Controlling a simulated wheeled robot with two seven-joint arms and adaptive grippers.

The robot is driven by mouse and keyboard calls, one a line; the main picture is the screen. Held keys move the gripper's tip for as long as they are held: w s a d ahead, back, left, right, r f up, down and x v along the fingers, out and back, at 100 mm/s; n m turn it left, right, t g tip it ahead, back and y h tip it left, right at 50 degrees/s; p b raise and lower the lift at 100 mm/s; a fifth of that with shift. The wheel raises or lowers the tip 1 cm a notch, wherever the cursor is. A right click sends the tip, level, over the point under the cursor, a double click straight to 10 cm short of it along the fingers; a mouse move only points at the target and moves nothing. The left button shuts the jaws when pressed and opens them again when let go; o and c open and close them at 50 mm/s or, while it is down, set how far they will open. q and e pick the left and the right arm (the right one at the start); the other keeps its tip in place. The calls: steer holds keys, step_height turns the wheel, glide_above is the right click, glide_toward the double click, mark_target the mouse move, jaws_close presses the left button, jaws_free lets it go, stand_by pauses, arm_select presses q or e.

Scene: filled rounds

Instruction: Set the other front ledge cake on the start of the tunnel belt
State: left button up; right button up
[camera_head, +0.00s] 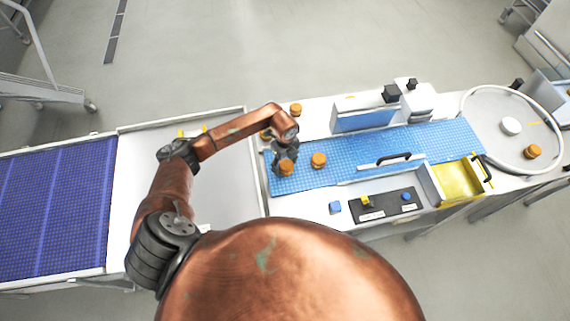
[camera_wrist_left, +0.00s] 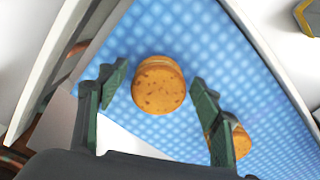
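An orange-brown round cake (camera_head: 287,168) is at the left end of the blue tunnel belt (camera_head: 355,163). In the left wrist view this cake (camera_wrist_left: 158,88) shows against the blue belt, between the fingers, with a gap on each side. My left gripper (camera_head: 283,160) is over it, open, and its fingers (camera_wrist_left: 158,75) hold nothing. A second cake (camera_head: 318,160) stands on the belt just to the right; in the left wrist view it (camera_wrist_left: 241,142) is partly hidden by the right finger. Two cakes are behind the belt's start, one clear (camera_head: 296,109), one (camera_head: 265,134) partly hidden by my arm. My right gripper is not in view.
A white-and-blue tunnel housing (camera_head: 363,119) stands behind the belt. A yellow tray (camera_head: 458,181) and a dark control panel (camera_head: 385,205) are in front. A round table (camera_head: 485,105) at right holds a cake (camera_head: 532,151) and a white disc (camera_head: 510,126). A dark blue belt (camera_head: 50,210) lies left.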

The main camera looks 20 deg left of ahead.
mark_target(285, 163)
arm_select(q)
steer(key=shift+r, duration=0.25)
steer(key=shift+w+r, duration=0.1)
steer(key=shift+r, duration=0.2)
step_height(285, 163, up, 11)
steer(key=b, duration=0.2)
steer(key=shift+r+b, duration=0.15)
steer(key=shift+b, duration=0.15)
